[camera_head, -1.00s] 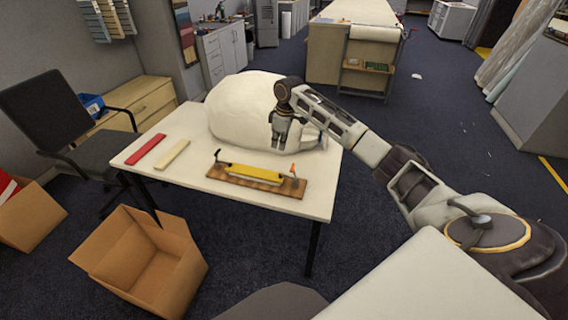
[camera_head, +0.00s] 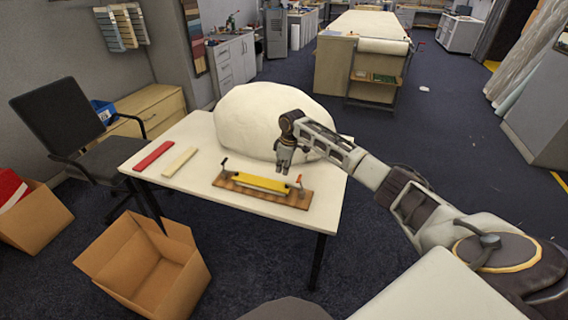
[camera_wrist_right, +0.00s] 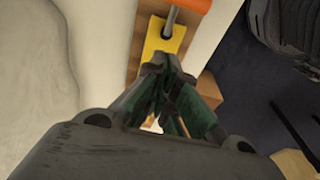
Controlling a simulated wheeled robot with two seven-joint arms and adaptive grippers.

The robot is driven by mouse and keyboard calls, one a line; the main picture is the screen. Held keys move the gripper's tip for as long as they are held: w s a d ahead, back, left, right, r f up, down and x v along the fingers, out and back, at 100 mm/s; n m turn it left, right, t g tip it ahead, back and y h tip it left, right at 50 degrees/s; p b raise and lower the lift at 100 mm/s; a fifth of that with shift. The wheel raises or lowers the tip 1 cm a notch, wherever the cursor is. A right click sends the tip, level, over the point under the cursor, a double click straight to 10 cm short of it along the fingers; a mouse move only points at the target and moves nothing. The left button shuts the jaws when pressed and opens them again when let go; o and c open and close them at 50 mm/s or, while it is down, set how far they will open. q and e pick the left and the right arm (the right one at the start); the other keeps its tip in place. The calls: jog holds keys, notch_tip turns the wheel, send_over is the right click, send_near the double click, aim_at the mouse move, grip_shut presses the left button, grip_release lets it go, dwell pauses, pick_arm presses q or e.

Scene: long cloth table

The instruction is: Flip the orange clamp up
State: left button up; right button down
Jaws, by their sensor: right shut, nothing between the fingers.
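The orange clamp (camera_head: 299,182) is at the right end of a wooden board (camera_head: 290,199) on the near table. Its orange handle (camera_wrist_right: 190,4) is cut off by the top edge of the right wrist view. A yellow strip (camera_head: 260,183) lies along the board, and a dark clamp (camera_head: 223,166) stands at the left end. My right gripper (camera_head: 284,169) points down above the board, left of and behind the orange clamp in the head view. It is shut and empty; its fingertips (camera_wrist_right: 162,62) appear over the yellow strip's end. My left gripper is not in view.
A large white rounded mound (camera_head: 265,120) stands close behind my right gripper. Red (camera_head: 154,156) and cream (camera_head: 180,162) strips lie at the table's left. An open cardboard box (camera_head: 145,268) and a black chair (camera_head: 70,125) stand beside the white table (camera_head: 215,200).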

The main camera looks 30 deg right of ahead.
aim_at(292, 186)
jog(key=shift+w+a+f, duration=0.1)
jog(key=shift+a+f, duration=0.05)
jog(key=shift+f, duration=0.9)
jog(key=shift+s+d+r+p, duration=0.15)
jog(key=shift+s+d+r, duration=0.05)
jog(key=shift+s+d, duration=0.5)
jog(key=shift+s+d+r+p, duration=0.15)
jog(key=shift+s+d, duration=0.4)
jog(key=shift+s, duration=0.25)
jog(key=shift+d, duration=0.15)
jog(key=shift+s+r+t+y, duration=0.2)
jog(key=shift+t+y, duration=0.1)
jog(key=shift+t, duration=0.1)
jog(key=shift+f, duration=0.1)
